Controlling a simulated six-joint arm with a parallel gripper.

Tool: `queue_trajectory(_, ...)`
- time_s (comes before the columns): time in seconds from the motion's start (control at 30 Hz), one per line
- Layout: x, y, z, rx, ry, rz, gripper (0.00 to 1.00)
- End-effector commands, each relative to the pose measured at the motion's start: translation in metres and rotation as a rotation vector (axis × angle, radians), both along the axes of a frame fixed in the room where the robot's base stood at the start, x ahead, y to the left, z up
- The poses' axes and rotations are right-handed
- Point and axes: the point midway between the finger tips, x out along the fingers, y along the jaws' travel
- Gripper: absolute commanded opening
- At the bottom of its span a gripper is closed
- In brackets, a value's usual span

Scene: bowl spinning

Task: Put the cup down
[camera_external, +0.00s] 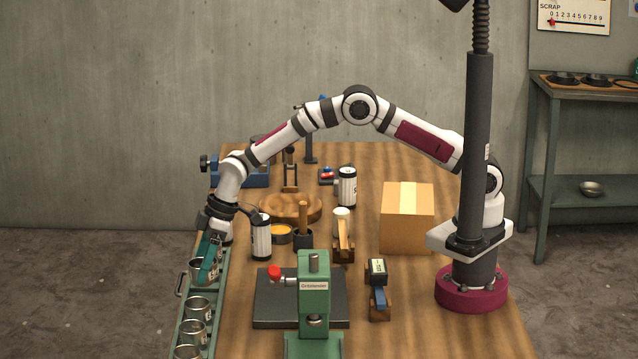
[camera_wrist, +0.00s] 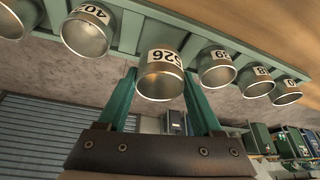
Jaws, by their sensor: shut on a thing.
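A metal cup (camera_external: 203,272) is between the teal fingers of my gripper (camera_external: 209,258) at the far end of the green tray (camera_external: 217,312), left of the table. In the wrist view, this cup (camera_wrist: 161,80) has an upside-down white label that seems to read 526. My gripper (camera_wrist: 158,74) is shut on it, one finger on each side. The cup sits in line with the others, and I cannot tell if its base touches the tray. The finger contact is partly hidden by the cup.
Several more metal cups, such as a near one (camera_external: 198,307) and a labelled one (camera_wrist: 88,31), stand along the tray. A black-and-white can (camera_external: 261,240) stands close right of my gripper. A green press (camera_external: 314,300) and a cardboard box (camera_external: 406,230) are farther right.

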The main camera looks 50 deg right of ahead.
Motion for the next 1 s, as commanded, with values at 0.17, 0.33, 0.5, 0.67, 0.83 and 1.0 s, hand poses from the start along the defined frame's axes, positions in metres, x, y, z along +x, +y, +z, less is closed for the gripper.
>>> queue_trajectory(0.17, 0.013, -0.043, 0.024, 0.000, 0.000, -0.007, 0.13)
queue_trajectory(0.33, 0.023, -0.081, 0.048, -0.001, 0.000, -0.006, 0.13)
queue_trajectory(0.5, 0.029, -0.106, 0.062, -0.002, 0.000, -0.003, 0.13)
queue_trajectory(0.67, 0.031, -0.113, 0.067, -0.001, 0.000, -0.003, 0.13)
queue_trajectory(0.83, 0.043, -0.148, 0.071, -0.002, 0.001, -0.008, 0.13)
queue_trajectory(1.0, 0.060, -0.227, 0.081, -0.001, 0.001, -0.009, 0.13)
